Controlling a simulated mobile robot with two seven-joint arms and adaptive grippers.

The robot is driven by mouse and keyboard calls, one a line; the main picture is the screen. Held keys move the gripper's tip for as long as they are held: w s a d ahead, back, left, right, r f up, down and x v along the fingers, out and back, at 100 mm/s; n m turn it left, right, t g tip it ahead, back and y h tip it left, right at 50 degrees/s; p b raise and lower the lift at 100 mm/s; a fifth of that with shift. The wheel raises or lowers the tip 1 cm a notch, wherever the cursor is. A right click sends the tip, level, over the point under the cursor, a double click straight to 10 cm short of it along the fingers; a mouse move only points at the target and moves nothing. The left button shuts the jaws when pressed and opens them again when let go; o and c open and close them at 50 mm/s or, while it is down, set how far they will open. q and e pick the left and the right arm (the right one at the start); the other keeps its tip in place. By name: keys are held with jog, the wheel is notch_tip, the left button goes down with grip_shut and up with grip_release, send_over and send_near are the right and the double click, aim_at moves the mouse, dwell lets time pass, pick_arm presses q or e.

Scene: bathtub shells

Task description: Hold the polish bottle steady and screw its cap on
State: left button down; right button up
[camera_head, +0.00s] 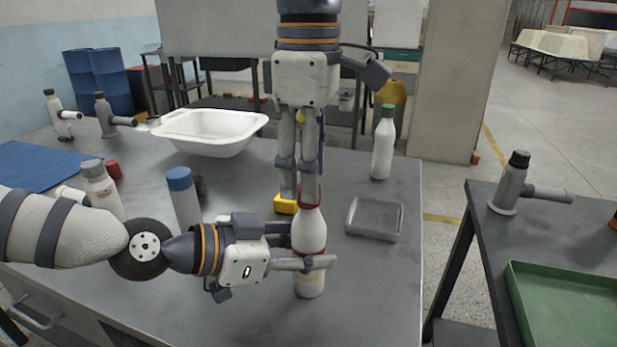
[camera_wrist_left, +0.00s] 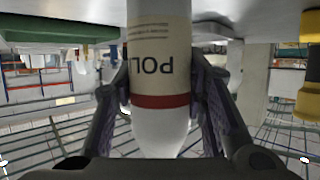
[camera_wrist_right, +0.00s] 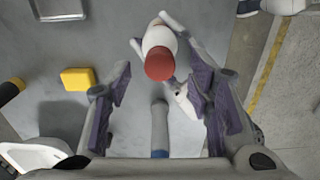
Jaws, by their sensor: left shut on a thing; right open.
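The polish bottle (camera_head: 309,236) is white with red bands and a cream label, standing upright on the grey table. My left gripper (camera_head: 308,247) is shut around its body from the left; the left wrist view shows both fingers against the bottle (camera_wrist_left: 160,122). The red cap (camera_wrist_right: 160,64) sits at the bottle's top; how tightly it is seated cannot be told. My right gripper (camera_head: 299,196) points down from above and is open. In the right wrist view the cap shows between its fingers, towards the far side, with gaps on both sides.
A yellow block (camera_head: 285,205) lies just behind the bottle. A grey tray (camera_head: 374,219) is to the right, a green-capped bottle (camera_head: 383,146) behind it. A white basin (camera_head: 211,131) stands at the back left; a blue-capped bottle (camera_head: 184,200) is left of my left gripper.

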notch_tip(320, 180, up, 6)
jog(key=shift+f, duration=0.2)
pick_arm(q)
jog(key=c, duration=0.9)
grip_release()
jog(key=v, duration=1.2)
